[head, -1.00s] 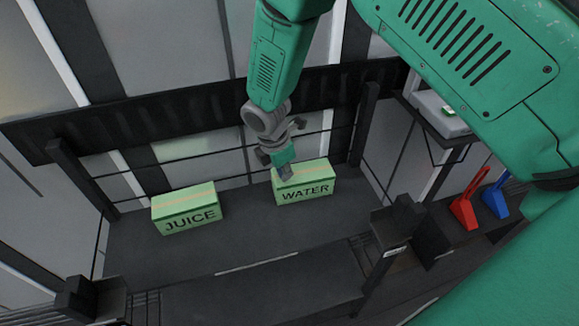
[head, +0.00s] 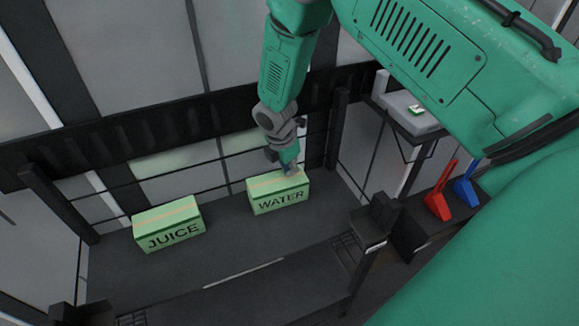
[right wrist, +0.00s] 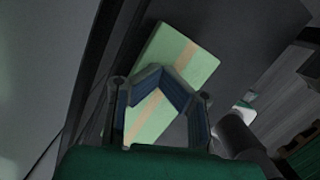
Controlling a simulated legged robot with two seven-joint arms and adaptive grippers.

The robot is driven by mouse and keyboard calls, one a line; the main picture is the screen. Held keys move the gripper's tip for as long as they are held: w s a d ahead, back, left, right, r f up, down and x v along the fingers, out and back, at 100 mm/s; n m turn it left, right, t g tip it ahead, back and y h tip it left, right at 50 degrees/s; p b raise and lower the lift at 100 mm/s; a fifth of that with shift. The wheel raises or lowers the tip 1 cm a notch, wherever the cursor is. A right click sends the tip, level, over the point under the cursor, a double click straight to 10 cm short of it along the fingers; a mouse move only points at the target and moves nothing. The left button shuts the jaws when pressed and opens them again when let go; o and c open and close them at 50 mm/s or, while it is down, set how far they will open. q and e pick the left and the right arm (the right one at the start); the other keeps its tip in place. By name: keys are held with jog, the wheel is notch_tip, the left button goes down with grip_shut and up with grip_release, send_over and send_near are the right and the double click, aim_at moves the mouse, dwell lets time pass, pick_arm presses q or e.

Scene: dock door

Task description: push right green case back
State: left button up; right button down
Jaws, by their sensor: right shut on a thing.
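The right green case (head: 279,194), marked WATER with a tan tape strip, sits upright on the dark platform, near its back rail. It also shows from above in the right wrist view (right wrist: 193,62). My right gripper (head: 289,169) reaches down to the top of this case. In the right wrist view its two fingers (right wrist: 162,80) angle in towards each other over the case and hide part of its top; the jaws are shut on it. The left green case (head: 169,224), marked JUICE, sits apart to the left. My left gripper is out of view.
A dark ribbed beam (head: 180,126) and thin rails run behind the cases. Dark posts stand at both ends. A red lever (head: 437,203) and a blue lever (head: 466,190) stand on the right. The platform between the cases is clear.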

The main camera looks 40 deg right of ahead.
aim_at(278, 189)
jog(key=shift+s+a+f, duration=0.15)
jog(key=shift+a+f, duration=0.05)
jog(key=shift+a, duration=0.15)
jog(key=shift+s+a, duration=0.1)
jog(key=shift+a, duration=0.7)
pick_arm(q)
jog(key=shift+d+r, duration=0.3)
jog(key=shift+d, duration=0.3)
pick_arm(e)
jog(key=shift+s+f, duration=0.1)
jog(key=shift+f, duration=0.05)
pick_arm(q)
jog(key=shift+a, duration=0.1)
pick_arm(e)
jog(key=shift+a, duration=0.15)
